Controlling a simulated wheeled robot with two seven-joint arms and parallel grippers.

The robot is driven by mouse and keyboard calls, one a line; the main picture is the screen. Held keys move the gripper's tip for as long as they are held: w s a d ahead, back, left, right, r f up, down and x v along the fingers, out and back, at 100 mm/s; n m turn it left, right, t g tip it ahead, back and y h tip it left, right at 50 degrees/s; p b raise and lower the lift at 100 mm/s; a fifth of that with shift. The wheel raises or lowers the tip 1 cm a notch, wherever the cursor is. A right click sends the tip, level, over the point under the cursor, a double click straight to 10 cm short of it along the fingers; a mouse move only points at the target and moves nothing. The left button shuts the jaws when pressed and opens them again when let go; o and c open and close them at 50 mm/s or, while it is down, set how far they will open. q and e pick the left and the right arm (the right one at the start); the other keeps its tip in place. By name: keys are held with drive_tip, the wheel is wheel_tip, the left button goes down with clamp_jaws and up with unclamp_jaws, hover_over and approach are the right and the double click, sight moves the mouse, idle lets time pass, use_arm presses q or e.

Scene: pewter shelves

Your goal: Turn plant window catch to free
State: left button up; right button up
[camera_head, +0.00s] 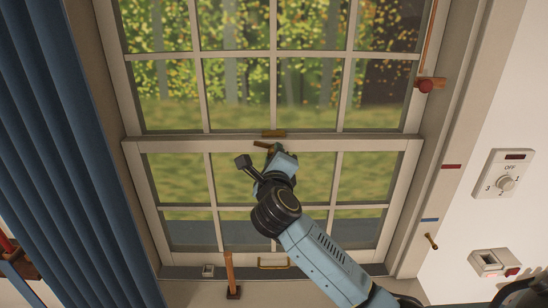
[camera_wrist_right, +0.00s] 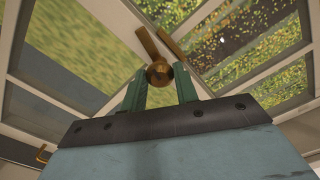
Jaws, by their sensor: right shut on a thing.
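The brass window catch (camera_head: 262,145) sits on the middle rail of the white sash window, with a brass keeper plate (camera_head: 274,133) just above it. In the right wrist view the catch (camera_wrist_right: 150,46) shows a round knob or hub and a lever slanting up to the left, beside the keeper (camera_wrist_right: 171,43). My right gripper (camera_head: 273,152) reaches up to the rail. In the wrist view its green fingers (camera_wrist_right: 160,85) are on either side of the round brass part, shut on it. The fingers partly hide the catch in the head view. My left gripper is not in view.
A blue curtain (camera_head: 75,140) hangs at the left. A red knob (camera_head: 425,86) is on the right frame. A dial panel (camera_head: 502,173) and switch box (camera_head: 494,262) are on the right wall. A brass handle (camera_head: 273,264) and wooden stick (camera_head: 230,272) are at the window's bottom.

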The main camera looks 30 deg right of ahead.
drive_tip(key=shift+n, duration=1.5)
drive_tip(key=shift+f, duration=0.1)
drive_tip(key=o, duration=1)
drive_tip(key=b+v, duration=0.2)
drive_tip(key=v, duration=1.1)
drive_tip(key=shift+s+a, duration=0.1)
drive_tip(key=shift+s, duration=0.15)
